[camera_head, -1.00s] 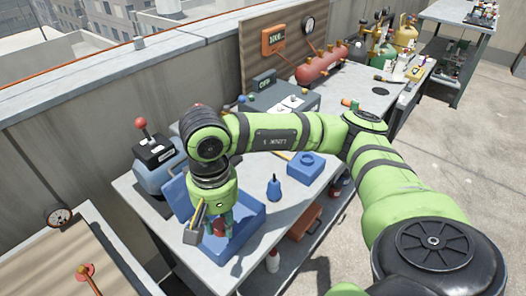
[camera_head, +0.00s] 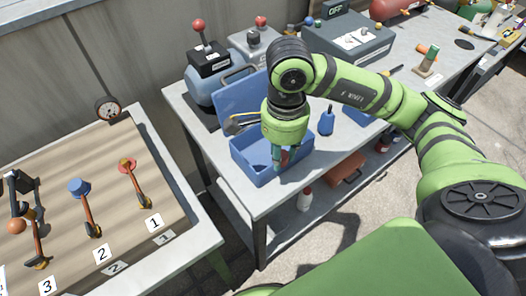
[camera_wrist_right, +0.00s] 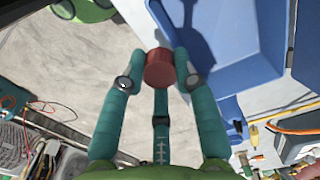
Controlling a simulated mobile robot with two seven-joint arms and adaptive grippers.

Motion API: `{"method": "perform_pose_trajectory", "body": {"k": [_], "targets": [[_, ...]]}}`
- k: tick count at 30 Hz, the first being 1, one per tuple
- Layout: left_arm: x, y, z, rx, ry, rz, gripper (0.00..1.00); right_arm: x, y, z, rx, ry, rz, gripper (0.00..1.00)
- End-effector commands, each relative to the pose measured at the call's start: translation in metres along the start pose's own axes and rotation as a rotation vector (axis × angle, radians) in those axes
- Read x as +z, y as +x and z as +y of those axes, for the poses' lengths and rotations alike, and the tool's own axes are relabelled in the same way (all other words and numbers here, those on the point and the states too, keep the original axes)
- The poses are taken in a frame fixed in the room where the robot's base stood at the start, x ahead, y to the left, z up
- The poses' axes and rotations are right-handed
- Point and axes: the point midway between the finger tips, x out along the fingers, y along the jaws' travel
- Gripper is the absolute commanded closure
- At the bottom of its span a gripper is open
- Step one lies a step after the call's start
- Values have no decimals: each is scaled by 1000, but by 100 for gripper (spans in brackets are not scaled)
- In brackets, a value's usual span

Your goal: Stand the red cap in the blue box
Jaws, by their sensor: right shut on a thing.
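The red cap (camera_wrist_right: 159,68) is held between the teal fingertips of my right gripper (camera_wrist_right: 162,72) in the wrist view. In the wrist view the box (camera_wrist_right: 262,75) lies to the right of the cap. I cannot tell the cap's height above the box. My left gripper is not in view.
A blue bottle (camera_head: 326,121) stands right of the box. A hammer (camera_head: 240,123) is by the raised lid. A machine with a red-knobbed lever (camera_head: 199,25) stands behind. A board with numbered levers (camera_head: 95,200) is at the left, across a gap.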

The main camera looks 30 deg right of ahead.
Motion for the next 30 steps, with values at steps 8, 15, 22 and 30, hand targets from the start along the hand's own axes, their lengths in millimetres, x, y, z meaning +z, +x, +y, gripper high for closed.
{"method": "perform_pose_trajectory", "body": {"k": [8, 15, 22, 30], "targets": [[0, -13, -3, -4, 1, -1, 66, 2, 33, -58, 3, 0, -1, 83], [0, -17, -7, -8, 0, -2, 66, 2, 48, -72, 4, -3, 0, 83], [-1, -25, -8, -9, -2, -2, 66, 2, 79, -71, 5, -3, 0, 83], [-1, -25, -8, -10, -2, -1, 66, 2, 83, -72, 0, -4, 1, 83]]}}
